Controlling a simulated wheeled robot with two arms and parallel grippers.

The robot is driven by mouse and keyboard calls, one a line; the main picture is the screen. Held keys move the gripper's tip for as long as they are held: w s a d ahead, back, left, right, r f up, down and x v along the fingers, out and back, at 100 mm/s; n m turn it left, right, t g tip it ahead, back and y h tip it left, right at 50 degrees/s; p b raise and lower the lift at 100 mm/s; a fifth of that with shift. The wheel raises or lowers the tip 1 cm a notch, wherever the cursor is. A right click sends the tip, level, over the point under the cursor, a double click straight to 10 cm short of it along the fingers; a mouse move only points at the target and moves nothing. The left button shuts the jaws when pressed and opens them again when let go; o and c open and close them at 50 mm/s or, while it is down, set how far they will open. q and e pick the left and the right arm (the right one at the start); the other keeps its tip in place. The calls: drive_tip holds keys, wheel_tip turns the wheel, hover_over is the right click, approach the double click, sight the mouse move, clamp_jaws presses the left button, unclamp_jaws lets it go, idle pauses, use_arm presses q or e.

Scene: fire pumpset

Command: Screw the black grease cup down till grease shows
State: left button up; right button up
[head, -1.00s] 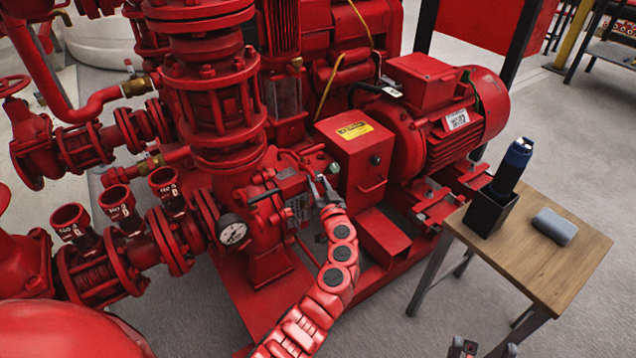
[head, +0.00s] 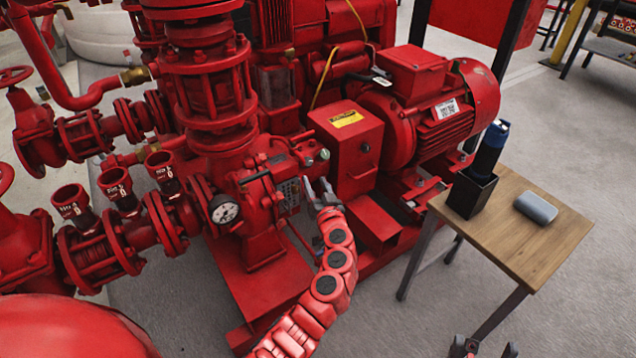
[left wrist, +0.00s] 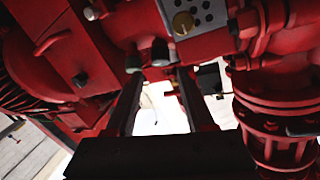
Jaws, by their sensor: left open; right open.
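My left gripper (head: 319,188) is open in front of the red pump housing, just below its small caps in the head view. A small dark cap (head: 308,160), probably the black grease cup, sits on the housing beside a pale greenish cap (head: 323,154). In the left wrist view, a black cup (left wrist: 160,52) shows just beyond the open fingers (left wrist: 158,78), roughly between their tips, with no visible contact. The greenish cap (left wrist: 134,62) is near the left fingertip. No grease can be made out. My right gripper (head: 481,349) is open and empty at the bottom edge.
A pressure gauge (head: 226,212) is left of my left gripper. A red control box (head: 346,150) stands close on its right. A wooden table (head: 545,238) at right bears a black holder with a torch (head: 489,150) and a grey case (head: 536,207).

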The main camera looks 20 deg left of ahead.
use_arm(q)
drive_tip(key=shift+s+d, duration=0.15)
drive_tip(key=shift+s, duration=0.15)
